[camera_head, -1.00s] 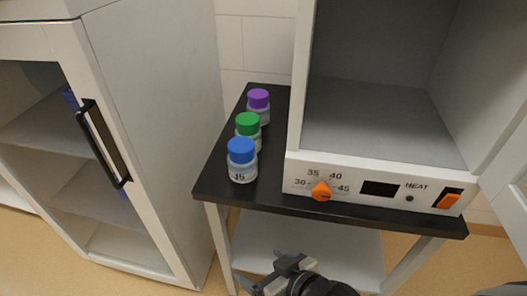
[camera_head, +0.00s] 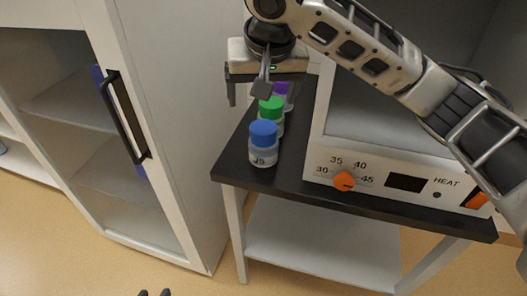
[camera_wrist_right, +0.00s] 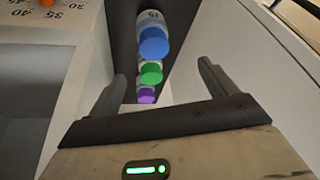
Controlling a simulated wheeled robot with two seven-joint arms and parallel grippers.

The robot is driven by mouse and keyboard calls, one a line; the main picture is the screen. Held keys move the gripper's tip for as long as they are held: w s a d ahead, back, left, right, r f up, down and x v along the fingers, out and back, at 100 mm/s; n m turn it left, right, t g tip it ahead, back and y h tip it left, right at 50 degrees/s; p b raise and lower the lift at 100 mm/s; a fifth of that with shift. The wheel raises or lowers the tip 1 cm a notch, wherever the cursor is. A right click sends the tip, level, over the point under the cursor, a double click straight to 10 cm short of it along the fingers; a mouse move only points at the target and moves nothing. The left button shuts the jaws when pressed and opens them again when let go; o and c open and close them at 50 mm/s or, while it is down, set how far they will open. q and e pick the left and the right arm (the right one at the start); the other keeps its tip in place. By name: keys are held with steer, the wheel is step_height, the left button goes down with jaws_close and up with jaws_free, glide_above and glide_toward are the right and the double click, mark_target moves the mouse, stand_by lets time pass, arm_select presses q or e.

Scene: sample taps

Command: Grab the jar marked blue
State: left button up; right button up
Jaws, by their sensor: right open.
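The blue-capped jar (camera_head: 263,144) stands upright at the front left of the black tabletop, with a dark printed mark on its label. It also shows in the right wrist view (camera_wrist_right: 154,42). Behind it stand the green-capped jar (camera_head: 271,110) and the purple-capped jar (camera_head: 281,90), partly hidden. My right gripper (camera_head: 249,97) is open and empty, above and left of the green and purple jars. In the right wrist view its fingers (camera_wrist_right: 160,78) point towards the row of jars, with a gap to them. Only the tips of my left gripper (camera_head: 155,292) show at the bottom edge, apart and empty.
A white heater box (camera_head: 390,184) with an orange dial stands right of the jars on the black table (camera_head: 237,165). A white cabinet (camera_head: 180,130) with a black handle stands close on the left. My right arm crosses in front of the heater's opening.

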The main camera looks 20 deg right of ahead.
steer(key=r, duration=0.1)
steer(key=b, duration=0.1)
glide_toward(263, 128)
steer(key=shift+h, duration=0.3)
steer(key=x, duration=0.6)
steer(key=shift+d+r, duration=0.1)
steer(key=shift+a+b+x, duration=0.1)
steer(key=shift+b+x, duration=0.05)
steer(key=shift+x, duration=1.2)
steer(key=shift+a+b+x, duration=0.15)
steer(key=shift+x, duration=1.2)
steer(key=shift+s, duration=0.1)
steer(key=c, duration=1.5)
steer(key=shift+r, duration=0.1)
